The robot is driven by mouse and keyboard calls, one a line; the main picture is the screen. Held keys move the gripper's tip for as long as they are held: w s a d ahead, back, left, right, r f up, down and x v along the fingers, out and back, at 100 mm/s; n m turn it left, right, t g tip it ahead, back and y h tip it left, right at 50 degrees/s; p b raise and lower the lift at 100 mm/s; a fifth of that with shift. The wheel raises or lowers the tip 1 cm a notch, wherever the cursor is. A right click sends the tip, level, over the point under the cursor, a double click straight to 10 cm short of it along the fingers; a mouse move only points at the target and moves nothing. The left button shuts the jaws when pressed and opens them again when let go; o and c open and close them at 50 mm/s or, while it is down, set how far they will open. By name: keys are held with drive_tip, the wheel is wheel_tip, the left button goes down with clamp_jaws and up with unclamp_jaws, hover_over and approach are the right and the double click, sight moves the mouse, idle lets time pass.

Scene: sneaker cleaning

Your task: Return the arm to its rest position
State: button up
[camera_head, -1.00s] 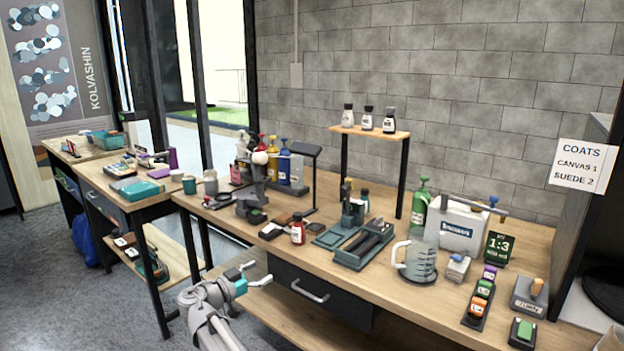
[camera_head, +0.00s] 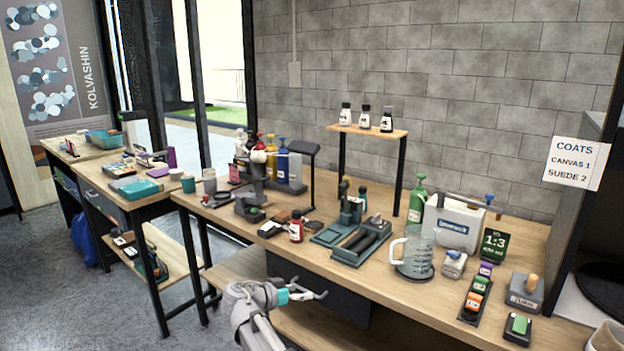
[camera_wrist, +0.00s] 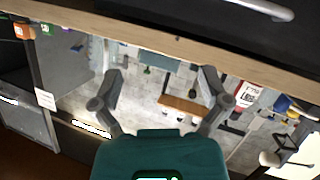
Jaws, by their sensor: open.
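My gripper (camera_head: 321,285) is open and empty in the head view. It hangs in front of the bench, beside the dark drawer front and below the tabletop's front edge. In the wrist view my gripper (camera_wrist: 163,78) shows two grey fingers spread apart with nothing between them. My grey arm reaches up to it from the bottom of the head view.
The wooden bench (camera_head: 400,286) carries a red bottle (camera_head: 296,229), a dark tray (camera_head: 345,255), a clear jug (camera_head: 415,257) and a white box (camera_head: 455,224). A drawer handle (camera_wrist: 262,9) is close in the wrist view. The floor (camera_head: 95,300) at left is open.

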drive_tip(key=s+d+f+n+g+y, duration=0.1)
drive_tip(key=s+d+f+g+y, duration=0.1)
drive_tip(key=s+d+f+g, duration=0.3)
drive_tip(key=s+d+f+n+y, duration=0.1)
drive_tip(key=d+f+n, duration=0.15)
drive_tip(key=d, duration=0.55)
drive_tip(key=s+d+f+n+g+y, duration=0.2)
drive_tip(key=s+d+f+y, duration=0.15)
drive_tip(key=s, duration=0.25)
drive_tip(key=s+d+f+n+g+y, duration=0.1)
drive_tip(key=s+d+f+n+y, duration=0.1)
drive_tip(key=s+d+y, duration=0.25)
wheel_tip(320, 180, up, 21)
drive_tip(key=y+p, duration=0.1)
drive_tip(key=p, duration=2)
drive_tip(key=shift+s+a+r, duration=0.2)
drive_tip(key=shift+s+a, duration=0.1)
drive_tip(key=shift+s, duration=0.1)
